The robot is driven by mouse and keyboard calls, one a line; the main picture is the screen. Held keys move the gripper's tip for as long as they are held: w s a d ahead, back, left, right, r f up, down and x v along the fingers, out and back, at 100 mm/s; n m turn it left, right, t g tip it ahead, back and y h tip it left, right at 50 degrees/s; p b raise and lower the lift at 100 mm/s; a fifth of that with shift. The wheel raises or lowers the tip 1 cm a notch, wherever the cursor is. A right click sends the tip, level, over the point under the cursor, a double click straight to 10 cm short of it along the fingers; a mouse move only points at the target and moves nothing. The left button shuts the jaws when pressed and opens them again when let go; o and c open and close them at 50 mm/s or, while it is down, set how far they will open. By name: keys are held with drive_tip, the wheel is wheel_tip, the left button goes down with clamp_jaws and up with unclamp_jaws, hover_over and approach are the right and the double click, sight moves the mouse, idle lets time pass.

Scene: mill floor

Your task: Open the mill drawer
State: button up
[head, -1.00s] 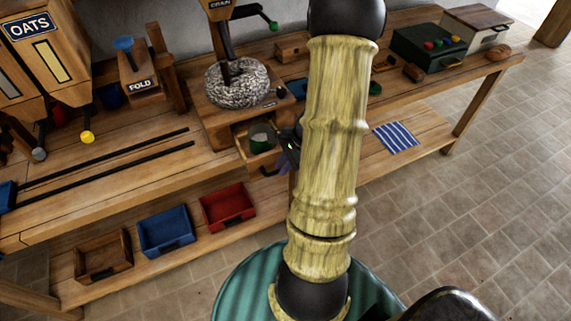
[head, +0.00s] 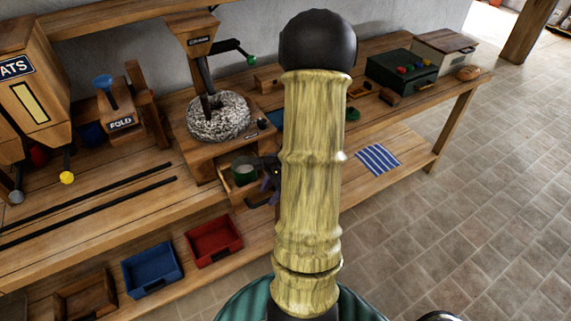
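The mill (head: 205,150) stands on the workbench, with a speckled grey round millstone (head: 218,116) on a wooden base and a grain hopper (head: 191,36) above it. The mill drawer (head: 246,192) sticks out from the front of the base, so it stands open at least partly. A green round container (head: 244,172) sits inside it. A dark handle shows low on the drawer's front. My gripper (head: 268,180) is at the drawer's right side, close to it. My arm hides much of it, so I cannot tell whether it touches the drawer or what its fingers do.
Red (head: 213,242), blue (head: 152,270) and brown (head: 86,298) bins sit on the lower shelf. The oats dispenser (head: 28,90) and a fold box (head: 118,112) stand left. A dark green box (head: 402,73) stands right. A striped cloth (head: 378,159) lies on the lower shelf. Tiled floor at right is clear.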

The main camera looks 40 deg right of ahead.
drive_tip(key=v, duration=1.5)
drive_tip(key=shift+d+r, duration=0.15)
drive_tip(key=shift+r, duration=0.05)
drive_tip(key=shift+w, duration=0.15)
drive_tip(key=a+f+n+h, duration=0.1)
drive_tip(key=a+n+h, duration=0.1)
drive_tip(key=a+n, duration=0.8)
drive_tip(key=w+a+f+n+h, duration=0.1)
drive_tip(key=a+f+n+h, duration=0.1)
drive_tip(key=a+n, duration=0.8)
drive_tip(key=a, duration=0.6)
drive_tip(key=shift+w, duration=0.3)
drive_tip(key=shift+f, duration=0.15)
